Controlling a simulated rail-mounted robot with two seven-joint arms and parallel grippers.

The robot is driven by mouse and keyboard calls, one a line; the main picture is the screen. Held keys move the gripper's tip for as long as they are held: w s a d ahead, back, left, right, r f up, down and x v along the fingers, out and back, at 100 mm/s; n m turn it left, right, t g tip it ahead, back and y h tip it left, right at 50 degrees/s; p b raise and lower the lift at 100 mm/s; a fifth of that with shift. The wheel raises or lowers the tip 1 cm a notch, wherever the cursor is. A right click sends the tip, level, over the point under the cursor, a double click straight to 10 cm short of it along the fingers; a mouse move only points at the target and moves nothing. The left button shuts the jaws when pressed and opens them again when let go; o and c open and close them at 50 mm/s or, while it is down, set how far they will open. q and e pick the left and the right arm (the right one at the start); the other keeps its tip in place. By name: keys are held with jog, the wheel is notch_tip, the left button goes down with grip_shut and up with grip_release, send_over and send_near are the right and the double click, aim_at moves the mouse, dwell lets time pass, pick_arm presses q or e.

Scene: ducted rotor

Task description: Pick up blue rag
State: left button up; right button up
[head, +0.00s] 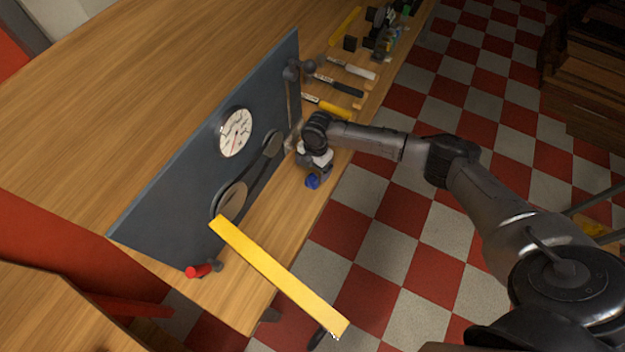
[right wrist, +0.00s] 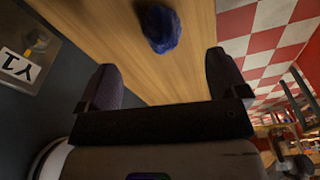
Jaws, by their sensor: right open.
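The blue rag (head: 312,181) is a small crumpled lump on the wooden bench, near its front edge. In the right wrist view the rag (right wrist: 161,28) lies on the wood beyond my fingertips, roughly centred between them. My right gripper (head: 316,166) is just above and beside the rag in the head view, partly hidden by its own wrist. In the right wrist view my right gripper (right wrist: 163,75) has its two fingers spread wide with nothing between them. My left gripper is not in view.
A dark upright panel (head: 175,175) with a round gauge (head: 236,133) stands close to the rag. A yellow bar (head: 278,277) extends from it past the bench edge. Several tools, including a yellow-handled one (head: 335,110), lie along the bench (head: 130,95). Checkered floor lies right.

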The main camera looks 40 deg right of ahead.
aim_at(313, 176)
jog(key=shift+s+a+f, duration=0.1)
jog(key=shift+a+f, duration=0.1)
jog(key=shift+f, duration=1.3)
jog(key=shift+s+a+f, duration=0.1)
jog(key=shift+a+f, duration=0.05)
jog(key=shift+f, duration=1.3)
jog(key=c, duration=1)
jog(key=shift+o, duration=0.2)
jog(key=shift+r, duration=0.1)
